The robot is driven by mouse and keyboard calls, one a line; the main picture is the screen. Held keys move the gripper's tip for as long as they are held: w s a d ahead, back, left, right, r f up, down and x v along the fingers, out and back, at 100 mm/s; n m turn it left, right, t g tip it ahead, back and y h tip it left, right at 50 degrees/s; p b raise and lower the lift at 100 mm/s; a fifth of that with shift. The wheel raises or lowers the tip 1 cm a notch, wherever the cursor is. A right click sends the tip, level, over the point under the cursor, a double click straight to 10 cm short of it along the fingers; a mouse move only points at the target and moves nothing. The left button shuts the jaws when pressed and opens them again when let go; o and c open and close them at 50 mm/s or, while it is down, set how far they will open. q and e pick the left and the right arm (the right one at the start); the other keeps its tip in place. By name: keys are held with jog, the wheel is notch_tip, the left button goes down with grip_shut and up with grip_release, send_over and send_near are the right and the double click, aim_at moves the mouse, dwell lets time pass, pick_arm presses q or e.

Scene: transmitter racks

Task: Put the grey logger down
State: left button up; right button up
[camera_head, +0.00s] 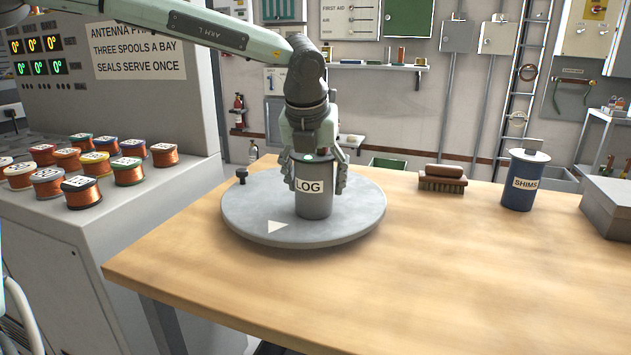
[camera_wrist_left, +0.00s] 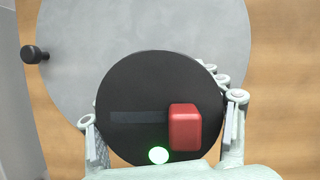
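The grey logger (camera_head: 314,204) is a grey cylinder labelled LOG, upright on the round grey turntable (camera_head: 255,222) at the bench's left end. In the left wrist view its dark lid (camera_wrist_left: 140,85) shows a red block, a dark slot and a lit green spot. My left gripper (camera_head: 316,178) points down over the logger, one finger at each side. In the left wrist view the fingers (camera_wrist_left: 163,135) look slightly apart from the lid, so the gripper appears open around it. Contact lower down is hidden. My right gripper is not in view.
A black knob (camera_head: 241,175) stands at the turntable's left rim, and a white triangle marks its front. A brush (camera_head: 442,180), a blue SHIMS tin (camera_head: 521,182) and a grey box (camera_head: 608,205) stand to the right. Wire spools (camera_head: 83,191) sit on the left console. The bench front is clear.

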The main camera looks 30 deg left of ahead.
aim_at(310, 159)
pick_arm(q)
jog(key=o, duration=0.3)
jog(key=shift+o, duration=0.2)
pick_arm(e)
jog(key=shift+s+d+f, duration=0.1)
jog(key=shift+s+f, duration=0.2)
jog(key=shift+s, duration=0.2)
pick_arm(q)
jog(key=shift+r, duration=0.1)
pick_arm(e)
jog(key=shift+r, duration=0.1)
pick_arm(q)
jog(key=shift+r+p, duration=0.15)
jog(key=shift+p, duration=0.2)
jog(key=v, duration=1.1)
jog(key=shift+s+r+b, duration=0.2)
jog(key=shift+r+b, duration=0.1)
jog(key=shift+r, duration=0.05)
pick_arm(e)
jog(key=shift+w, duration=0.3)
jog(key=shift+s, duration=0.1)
